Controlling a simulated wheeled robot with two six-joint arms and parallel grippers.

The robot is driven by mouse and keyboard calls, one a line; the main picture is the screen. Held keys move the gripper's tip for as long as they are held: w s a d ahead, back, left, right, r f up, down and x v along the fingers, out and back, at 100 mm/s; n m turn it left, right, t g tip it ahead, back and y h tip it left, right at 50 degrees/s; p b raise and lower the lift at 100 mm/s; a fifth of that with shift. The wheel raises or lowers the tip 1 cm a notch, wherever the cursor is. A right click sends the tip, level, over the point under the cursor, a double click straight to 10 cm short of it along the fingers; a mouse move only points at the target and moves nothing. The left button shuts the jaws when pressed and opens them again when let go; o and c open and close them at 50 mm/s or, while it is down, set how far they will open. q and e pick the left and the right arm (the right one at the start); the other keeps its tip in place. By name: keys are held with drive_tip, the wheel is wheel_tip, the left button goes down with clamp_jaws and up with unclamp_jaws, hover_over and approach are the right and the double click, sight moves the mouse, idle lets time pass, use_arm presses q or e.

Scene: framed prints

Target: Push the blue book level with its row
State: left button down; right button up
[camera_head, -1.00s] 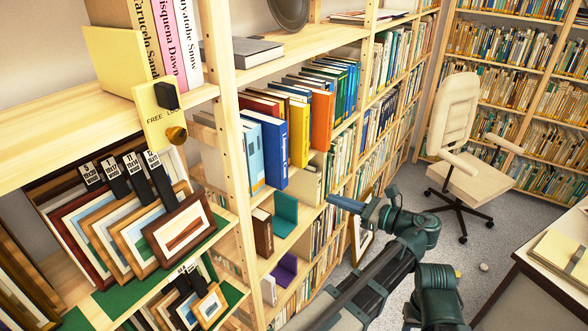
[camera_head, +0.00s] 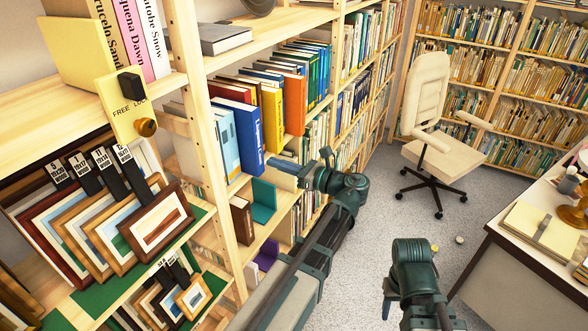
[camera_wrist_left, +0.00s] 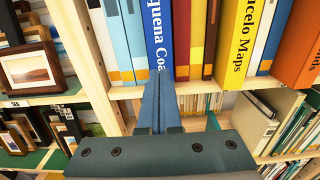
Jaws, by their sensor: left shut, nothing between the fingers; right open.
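The blue book (camera_head: 249,138) stands upright on the middle shelf. Its spine sticks out past the light blue books (camera_head: 226,142) on its left and the red and yellow books on its right. In the left wrist view the blue book (camera_wrist_left: 157,40) is straight ahead. My left gripper (camera_head: 274,162) is shut and empty, its fingers pointing at the lower spine. In the left wrist view its fingertips (camera_wrist_left: 158,82) overlap the spine's foot; I cannot tell whether they touch. My right gripper (camera_head: 388,298) is low over the floor, open, away from the shelves.
A shelf post (camera_head: 210,150) stands just left of the row. A yellow book (camera_head: 272,118) and an orange book (camera_head: 294,102) stand to the right. Framed prints (camera_head: 155,228) fill the left bay. A chair (camera_head: 425,120) and a desk (camera_head: 530,245) stand at right.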

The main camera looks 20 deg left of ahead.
sight(260, 157)
use_arm(q)
drive_tip(key=shift+w+a, duration=0.1)
drive_tip(key=shift+a, duration=1.25)
drive_tip(key=a, duration=0.6)
drive_tip(key=shift+w, duration=0.25)
drive_tip(key=shift+d, duration=0.1)
